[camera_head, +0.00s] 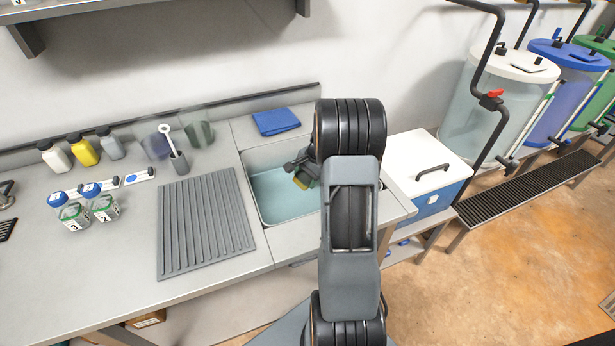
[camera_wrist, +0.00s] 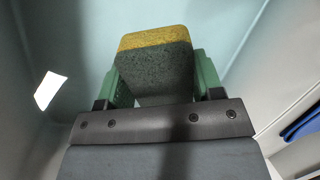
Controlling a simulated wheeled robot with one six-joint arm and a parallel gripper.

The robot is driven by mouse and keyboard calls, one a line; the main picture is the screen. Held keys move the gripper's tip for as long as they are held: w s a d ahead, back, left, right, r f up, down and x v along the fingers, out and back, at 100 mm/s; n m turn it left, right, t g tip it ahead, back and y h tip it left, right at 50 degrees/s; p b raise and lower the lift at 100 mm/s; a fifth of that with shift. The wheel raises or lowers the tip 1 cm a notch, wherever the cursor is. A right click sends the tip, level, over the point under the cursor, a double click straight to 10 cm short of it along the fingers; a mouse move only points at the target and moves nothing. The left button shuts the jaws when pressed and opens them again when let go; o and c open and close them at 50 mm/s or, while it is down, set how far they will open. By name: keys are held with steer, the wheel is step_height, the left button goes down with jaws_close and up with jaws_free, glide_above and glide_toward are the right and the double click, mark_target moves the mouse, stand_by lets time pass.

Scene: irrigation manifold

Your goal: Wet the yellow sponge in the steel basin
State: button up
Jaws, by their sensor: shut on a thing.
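The steel basin (camera_head: 275,205) is set into the counter and holds pale blue water. My gripper (camera_head: 302,178) is over the basin, partly hidden by my arm. In the wrist view my gripper (camera_wrist: 155,88) is shut on the yellow sponge (camera_wrist: 155,38), which has a yellow layer and a dark green layer. The basin's pale blue inside (camera_wrist: 75,35) surrounds the sponge in that view. I cannot tell whether the sponge touches the water.
A grey ribbed drain mat (camera_head: 205,222) lies left of the basin. A folded blue cloth (camera_head: 276,121) lies behind it. A white-lidded cooler (camera_head: 425,170) stands to the right. Two numbered bottles (camera_head: 75,215) and several other bottles stand at the left.

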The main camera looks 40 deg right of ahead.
mark_target(307, 175)
steer(key=shift+r, duration=0.1)
step_height(307, 175, up, 11)
steer(key=p, duration=0.8)
stand_by(2.3)
step_height(307, 175, up, 4)
steer(key=p, duration=0.3)
stand_by(1.1)
